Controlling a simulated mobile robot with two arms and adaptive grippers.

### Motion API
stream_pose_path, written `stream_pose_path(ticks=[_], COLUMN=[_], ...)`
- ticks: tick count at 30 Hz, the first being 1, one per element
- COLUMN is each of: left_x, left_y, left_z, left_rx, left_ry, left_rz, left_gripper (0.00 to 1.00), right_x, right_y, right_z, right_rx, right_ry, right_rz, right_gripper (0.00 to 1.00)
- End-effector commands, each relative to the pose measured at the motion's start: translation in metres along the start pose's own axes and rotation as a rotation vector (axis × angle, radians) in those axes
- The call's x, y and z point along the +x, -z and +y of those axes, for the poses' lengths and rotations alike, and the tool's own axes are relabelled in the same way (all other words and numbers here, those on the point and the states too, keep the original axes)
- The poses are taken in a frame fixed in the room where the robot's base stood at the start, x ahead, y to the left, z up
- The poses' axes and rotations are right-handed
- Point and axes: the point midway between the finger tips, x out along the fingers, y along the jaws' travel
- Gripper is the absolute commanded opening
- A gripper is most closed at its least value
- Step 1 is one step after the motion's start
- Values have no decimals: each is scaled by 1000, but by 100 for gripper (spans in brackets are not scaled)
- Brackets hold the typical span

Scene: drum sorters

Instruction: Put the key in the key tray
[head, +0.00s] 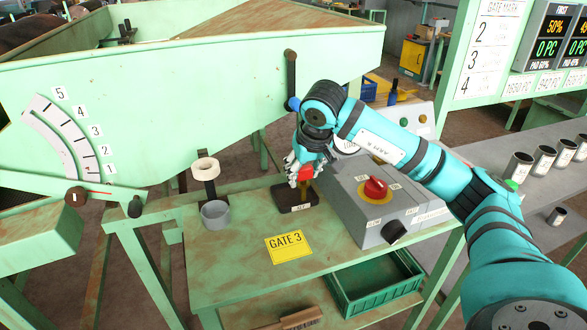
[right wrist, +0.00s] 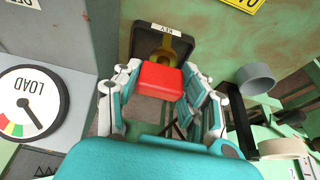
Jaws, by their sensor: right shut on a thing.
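The key (head: 306,173) has a red block-like head, and its brass part shows beyond the head in the right wrist view (right wrist: 158,79). My right gripper (head: 302,177) is shut on the red head, with fingers on both sides of it in the right wrist view (right wrist: 160,76). The key tray (head: 296,207) is a small dark tray with a KEY label, on the green table. It also shows in the right wrist view (right wrist: 140,36). The brass part lies over the tray's inside. I cannot tell whether it touches the tray floor. My left gripper is not in view.
A grey control box (head: 370,205) with a red knob (head: 375,188) stands right beside the tray. A grey ring holder (head: 215,214) stands to the left. A yellow GATE 3 sign (head: 288,247) lies in front. A green bin (head: 375,284) sits below the table edge.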

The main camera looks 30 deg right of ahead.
Motion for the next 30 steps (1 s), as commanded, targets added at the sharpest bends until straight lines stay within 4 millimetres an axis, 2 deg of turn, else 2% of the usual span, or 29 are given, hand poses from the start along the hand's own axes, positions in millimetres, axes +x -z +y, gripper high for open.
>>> stream_pose_path(ticks=[1, 3, 9, 12, 19, 30], left_x=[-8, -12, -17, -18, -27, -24], left_y=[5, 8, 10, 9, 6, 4], left_z=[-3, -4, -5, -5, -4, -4], left_rx=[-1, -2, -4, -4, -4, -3], left_ry=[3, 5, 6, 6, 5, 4], left_rz=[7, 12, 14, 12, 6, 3], left_gripper=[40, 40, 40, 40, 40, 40], right_x=[4, 11, 26, 32, 58, 64], right_y=[14, 29, 54, 55, 43, 41], right_z=[-2, -2, -1, -1, -1, -1], right_rx=[3, 3, 1, -1, -1, -1], right_ry=[2, 3, 1, 0, 0, 0], right_rz=[-2, -1, 1, -1, -1, 2], right_gripper=[7, 7, 7, 7, 7, 7])
